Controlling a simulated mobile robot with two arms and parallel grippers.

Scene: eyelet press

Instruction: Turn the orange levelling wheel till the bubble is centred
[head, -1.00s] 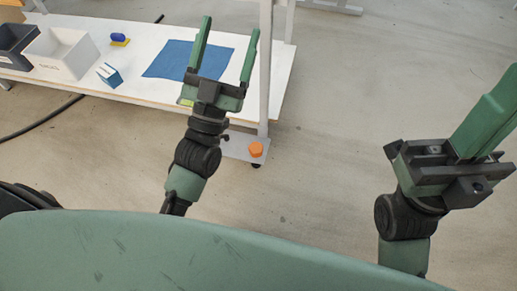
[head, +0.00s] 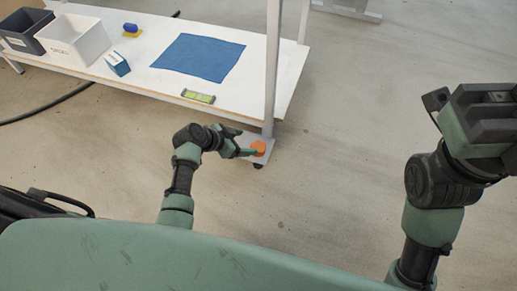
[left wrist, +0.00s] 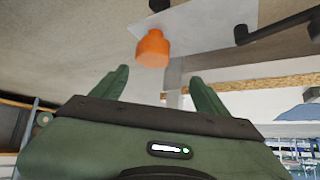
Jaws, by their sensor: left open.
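The orange levelling wheel (head: 259,147) sits low on a foot plate by the front post of the bench. A yellow-green level (head: 198,97) lies at the bench's front edge; its bubble is too small to read. My left gripper (head: 249,151) is low beside the wheel. In the left wrist view, the left gripper (left wrist: 159,75) is open and empty, with the orange wheel (left wrist: 153,48) just beyond its fingertips, roughly in line with the gap. My right gripper (head: 487,115) is at the right edge; its fingers cannot be made out.
A white post (head: 271,75) rises close to the wheel. The white bench top (head: 257,99) holds a blue mat (head: 199,57), a white bin (head: 75,40), a dark bin (head: 27,31), a small blue box (head: 118,64) and a blue-yellow object (head: 131,30). The floor to the right is clear.

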